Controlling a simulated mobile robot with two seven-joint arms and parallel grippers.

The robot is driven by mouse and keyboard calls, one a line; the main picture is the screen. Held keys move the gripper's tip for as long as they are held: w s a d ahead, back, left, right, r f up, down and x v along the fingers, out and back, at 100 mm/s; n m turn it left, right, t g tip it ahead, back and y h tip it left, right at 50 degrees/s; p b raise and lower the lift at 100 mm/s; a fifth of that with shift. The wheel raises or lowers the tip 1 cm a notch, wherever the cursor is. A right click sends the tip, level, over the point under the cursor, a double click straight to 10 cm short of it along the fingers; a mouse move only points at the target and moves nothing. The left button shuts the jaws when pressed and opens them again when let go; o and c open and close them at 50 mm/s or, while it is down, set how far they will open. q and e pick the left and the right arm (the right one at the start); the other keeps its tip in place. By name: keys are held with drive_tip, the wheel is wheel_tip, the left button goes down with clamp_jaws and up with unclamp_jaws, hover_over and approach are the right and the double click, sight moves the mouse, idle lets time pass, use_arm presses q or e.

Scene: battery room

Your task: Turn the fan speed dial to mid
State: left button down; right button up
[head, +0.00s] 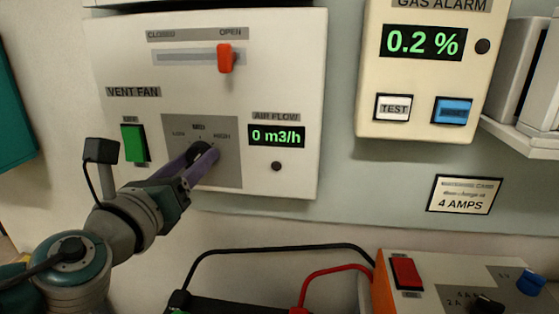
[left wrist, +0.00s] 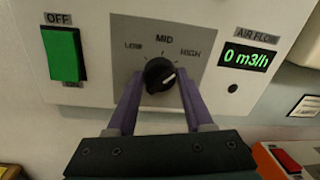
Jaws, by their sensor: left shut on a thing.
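The fan speed dial (left wrist: 158,72) is a black round knob on a grey plate (left wrist: 125,35) marked LOW, MID and HIGH. In the left wrist view its white mark points right and slightly up, on the HIGH side and not at MID. My left gripper (head: 202,152) has its purple fingers on either side of the dial and is shut on it; in the head view they partly hide the knob. The air flow display (head: 276,135) reads 0 m3/h. My right gripper is not in view.
The vent fan panel (head: 115,60) also has a green switch (head: 134,143) labelled OFF and a red slider (head: 225,58) at OPEN. A gas alarm (head: 375,70) hangs to the right. Cables and an orange-sided unit (head: 385,280) lie below.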

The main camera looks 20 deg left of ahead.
use_arm(q)
drive_tip(key=shift+f+n+b, duration=0.15)
drive_tip(key=shift+n+b, duration=2.6)
drive_tip(key=shift+n, duration=1.45)
drive_tip(key=shift+c, duration=1.6)
unclamp_jaws()
drive_tip(key=s+d+b, duration=0.1)
drive_tip(key=s+b, duration=0.1)
drive_tip(key=s, duration=0.7)
drive_tip(key=shift+s+d+f, duration=0.2)
drive_tip(key=shift+s+d, duration=0.2)
